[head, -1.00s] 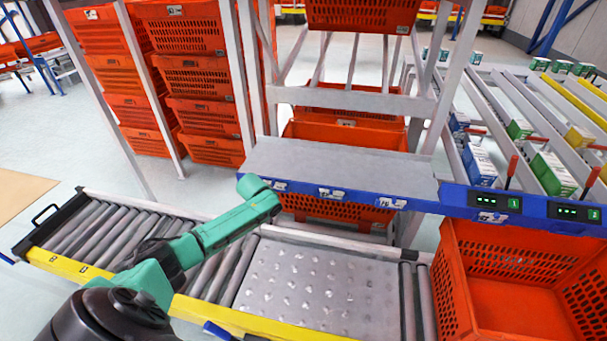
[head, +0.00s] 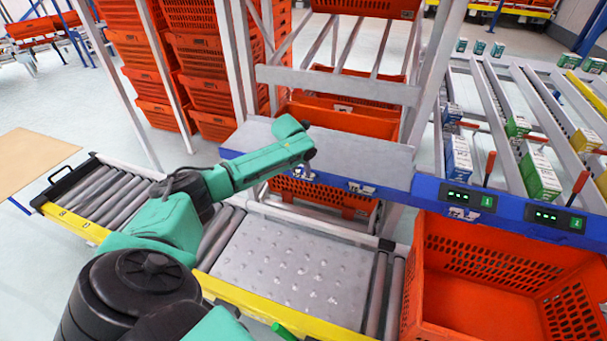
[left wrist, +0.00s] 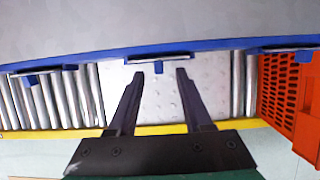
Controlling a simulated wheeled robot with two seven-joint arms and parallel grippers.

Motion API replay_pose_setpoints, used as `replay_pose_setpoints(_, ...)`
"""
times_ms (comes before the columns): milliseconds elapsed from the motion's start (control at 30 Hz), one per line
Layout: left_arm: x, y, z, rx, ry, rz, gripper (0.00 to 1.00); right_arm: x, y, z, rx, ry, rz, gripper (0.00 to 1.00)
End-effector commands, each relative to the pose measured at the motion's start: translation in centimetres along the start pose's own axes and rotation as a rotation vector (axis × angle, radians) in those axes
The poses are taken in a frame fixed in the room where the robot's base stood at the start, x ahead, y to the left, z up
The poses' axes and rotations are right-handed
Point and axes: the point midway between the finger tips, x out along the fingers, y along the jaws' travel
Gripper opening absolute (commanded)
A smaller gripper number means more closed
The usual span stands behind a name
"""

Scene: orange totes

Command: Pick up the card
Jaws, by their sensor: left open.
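White cards in holders sit along the blue front rail of the grey shelf; one card (head: 361,188) shows right of my left arm in the head view. Another card (head: 304,172) is just below the end of that arm. In the left wrist view, a holder with a card seen nearly edge-on (left wrist: 158,58) lies just beyond my open left gripper (left wrist: 160,72), centred between its fingertips. Nothing is between the fingers. In the head view the left fingers are not clearly visible. My right gripper is not in view.
The grey shelf (head: 370,160) stands over a roller conveyor with a studded metal plate (head: 290,262). An orange tote (head: 430,260) stands at the right. Stacked orange crates (head: 195,75) stand behind at the left. Small boxes (head: 540,178) lie on the right racks.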

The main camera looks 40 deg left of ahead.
Motion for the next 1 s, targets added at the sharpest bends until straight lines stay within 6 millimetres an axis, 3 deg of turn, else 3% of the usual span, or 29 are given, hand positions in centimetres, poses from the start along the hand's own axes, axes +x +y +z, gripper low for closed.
replay_pose_setpoints(100, 1.5, -0.1, 0.0, -0.001, 0.000, -0.001, 0.50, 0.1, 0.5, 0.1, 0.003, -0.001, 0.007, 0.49)
replay_pose_setpoints(300, 1.5, 0.0, 0.0, 0.000, 0.000, 0.000, 0.50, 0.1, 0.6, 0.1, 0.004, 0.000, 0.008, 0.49)
replay_pose_setpoints(433, 1.5, 0.0, 0.0, 0.000, 0.000, 0.000, 0.00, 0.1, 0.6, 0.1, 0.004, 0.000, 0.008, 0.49)
replay_pose_setpoints(800, 1.4, 0.0, 0.0, -0.001, 0.000, 0.000, 0.00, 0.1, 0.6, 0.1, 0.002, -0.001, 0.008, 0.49)
replay_pose_setpoints(1000, -0.5, 0.0, 0.9, -0.001, -0.003, 0.001, 0.00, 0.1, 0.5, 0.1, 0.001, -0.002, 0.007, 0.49)
